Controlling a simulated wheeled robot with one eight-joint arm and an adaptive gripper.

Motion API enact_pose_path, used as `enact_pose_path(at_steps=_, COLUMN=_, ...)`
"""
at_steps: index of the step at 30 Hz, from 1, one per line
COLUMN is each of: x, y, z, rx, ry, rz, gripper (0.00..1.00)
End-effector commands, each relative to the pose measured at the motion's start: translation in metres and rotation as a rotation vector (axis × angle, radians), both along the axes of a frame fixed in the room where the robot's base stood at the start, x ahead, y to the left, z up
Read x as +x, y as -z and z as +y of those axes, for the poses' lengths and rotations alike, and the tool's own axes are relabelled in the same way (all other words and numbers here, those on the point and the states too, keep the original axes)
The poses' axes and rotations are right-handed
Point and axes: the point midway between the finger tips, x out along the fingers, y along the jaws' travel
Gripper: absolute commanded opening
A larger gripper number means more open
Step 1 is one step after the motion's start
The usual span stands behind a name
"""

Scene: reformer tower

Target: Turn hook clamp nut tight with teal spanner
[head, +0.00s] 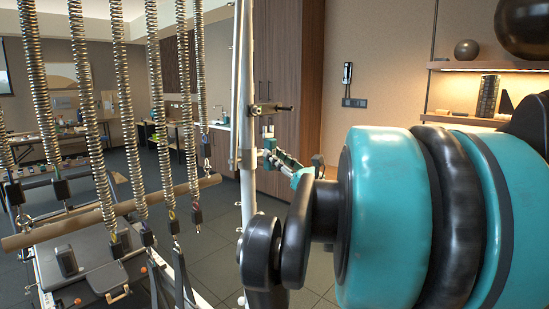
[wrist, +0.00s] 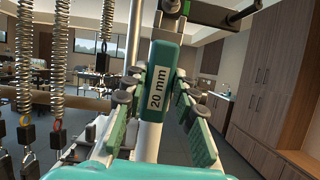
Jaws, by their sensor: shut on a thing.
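The teal spanner (wrist: 161,85), labelled "20 mm", stands upright in the wrist view between the green finger pads of my gripper (wrist: 157,112). My gripper is shut on its handle. The spanner's upper end reaches the clamp hardware (wrist: 212,14) at the top of the view; whether its jaws sit around the nut cannot be told. In the head view the clamp (head: 268,107) sits on the pale upright post, with a dark bolt pointing right. My gripper (head: 274,151) is just below it. The spanner is small and mostly hidden there.
Several hanging coil springs (head: 105,120) and a wooden bar (head: 110,212) are left of the post (head: 245,90). Tall wooden cabinets (head: 290,75) stand behind. A lit shelf (head: 480,122) is at the right. Open dark tiled floor shows beyond the post.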

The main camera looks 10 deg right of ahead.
Motion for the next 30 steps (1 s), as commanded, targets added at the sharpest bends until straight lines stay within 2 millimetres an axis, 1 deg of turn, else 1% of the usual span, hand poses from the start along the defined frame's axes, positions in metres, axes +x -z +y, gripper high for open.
enact_pose_path(at_steps=1, x=0.005, y=-0.001, z=-0.007, rx=-0.029, ry=0.004, rz=-0.021, gripper=0.0)
enact_pose_path(at_steps=3, x=0.01, y=-0.002, z=-0.013, rx=-0.078, ry=0.004, rz=-0.057, gripper=0.0)
enact_pose_path(at_steps=15, x=0.033, y=-0.009, z=-0.045, rx=-0.346, ry=0.002, rz=-0.251, gripper=0.0)
enact_pose_path(at_steps=18, x=0.035, y=-0.009, z=-0.048, rx=-0.376, ry=0.002, rz=-0.273, gripper=0.0)
enact_pose_path(at_steps=27, x=0.035, y=-0.01, z=-0.048, rx=-0.384, ry=0.001, rz=-0.28, gripper=0.0)
enact_pose_path(at_steps=30, x=0.037, y=-0.012, z=-0.051, rx=-0.406, ry=0.002, rz=-0.295, gripper=0.0)
